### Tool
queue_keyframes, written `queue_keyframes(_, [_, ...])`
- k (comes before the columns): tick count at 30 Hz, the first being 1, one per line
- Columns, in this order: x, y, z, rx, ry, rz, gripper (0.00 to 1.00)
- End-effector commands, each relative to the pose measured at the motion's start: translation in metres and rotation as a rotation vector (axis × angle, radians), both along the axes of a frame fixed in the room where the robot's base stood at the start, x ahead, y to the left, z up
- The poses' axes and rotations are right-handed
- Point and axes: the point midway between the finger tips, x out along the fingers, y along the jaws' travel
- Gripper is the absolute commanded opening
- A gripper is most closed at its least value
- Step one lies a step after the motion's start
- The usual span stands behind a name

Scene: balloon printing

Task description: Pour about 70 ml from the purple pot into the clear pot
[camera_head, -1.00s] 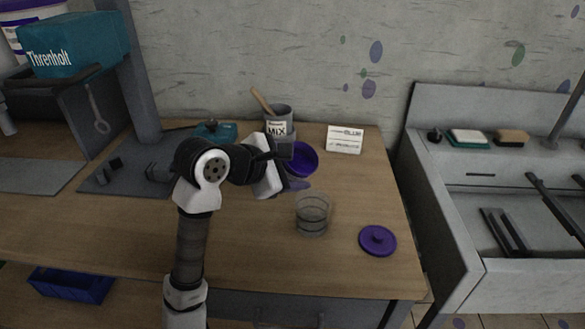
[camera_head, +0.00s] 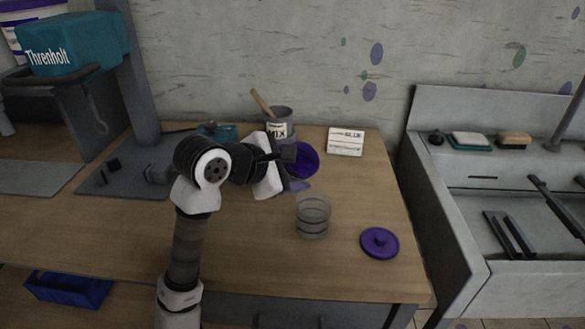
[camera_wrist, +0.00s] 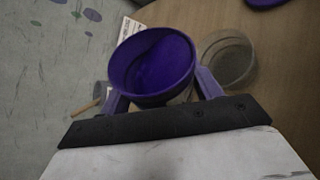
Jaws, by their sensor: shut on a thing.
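The purple pot (camera_head: 304,160) is held by my gripper (camera_head: 290,168) above the back part of the wooden table, tilted so that its opening shows in the head view. In the wrist view the purple pot (camera_wrist: 152,68) sits between the two purple fingers of my gripper (camera_wrist: 160,92), and its inside is purple. I cannot tell the level of its contents. The clear pot (camera_head: 313,216) stands upright on the table, in front of and slightly right of the purple pot. The clear pot also shows in the wrist view (camera_wrist: 228,60), right of the purple pot.
A purple lid (camera_head: 379,243) lies right of the clear pot. A MIX can (camera_head: 278,124) with a wooden stick and a white card (camera_head: 345,141) stand at the back. A sink unit (camera_head: 470,215) is to the right. The table's front middle is clear.

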Motion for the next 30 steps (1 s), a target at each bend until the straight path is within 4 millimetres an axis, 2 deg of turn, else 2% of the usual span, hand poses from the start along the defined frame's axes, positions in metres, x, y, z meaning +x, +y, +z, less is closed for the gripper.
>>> queue_keyframes(30, [0.0003, 0.0004, 0.0003, 0.044, -0.038, 0.0, 0.35])
